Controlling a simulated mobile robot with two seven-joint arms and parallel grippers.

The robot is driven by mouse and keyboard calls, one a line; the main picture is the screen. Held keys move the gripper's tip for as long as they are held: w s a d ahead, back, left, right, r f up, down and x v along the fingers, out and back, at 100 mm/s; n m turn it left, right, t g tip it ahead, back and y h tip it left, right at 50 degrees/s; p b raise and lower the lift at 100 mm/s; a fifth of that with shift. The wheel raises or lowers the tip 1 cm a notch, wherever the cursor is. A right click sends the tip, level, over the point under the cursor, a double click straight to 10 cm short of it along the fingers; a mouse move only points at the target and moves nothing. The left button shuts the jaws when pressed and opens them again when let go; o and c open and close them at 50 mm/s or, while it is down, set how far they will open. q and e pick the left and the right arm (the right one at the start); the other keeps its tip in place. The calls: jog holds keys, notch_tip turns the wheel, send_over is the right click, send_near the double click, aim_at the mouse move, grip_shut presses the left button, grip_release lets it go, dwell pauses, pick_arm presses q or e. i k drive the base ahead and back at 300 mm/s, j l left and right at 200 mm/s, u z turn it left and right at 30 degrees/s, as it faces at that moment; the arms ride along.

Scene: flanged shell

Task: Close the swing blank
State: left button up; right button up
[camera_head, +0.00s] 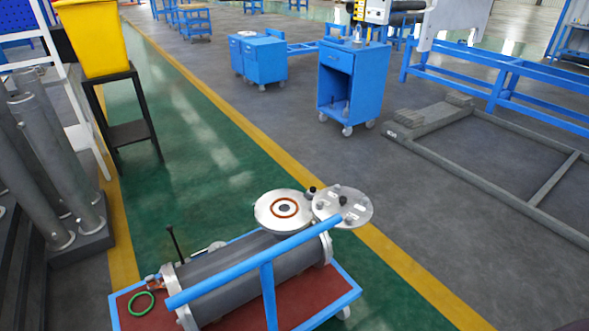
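The swing blank (356,211) is a round silver plate with dark knobs or bolts on top. It lies flat and swung out to the right of the shell's top flange (263,214). The flange is a round silver face with an orange-brown ring and a dark opening at its middle, which is uncovered. A dark knob stands where the two discs meet. The dark grey cylindrical shell (225,283) lies on its side below them, partly hidden by a blue rail. Neither of my grippers can be made out.
The shell rests on a blue-framed cart with a red deck (320,294); its raised blue rail (240,270) crosses in front. A green ring (141,304) lies on the deck. A dark upright lever (174,243) stands at left. Open floor lies right of the cart.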

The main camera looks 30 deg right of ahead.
aim_at(345, 201)
jog(key=i+l+z, duration=0.25)
jog(key=z, duration=0.2)
jog(key=i+l+z, duration=0.15)
jog(key=i+z, duration=0.25)
jog(key=k, duration=0.1)
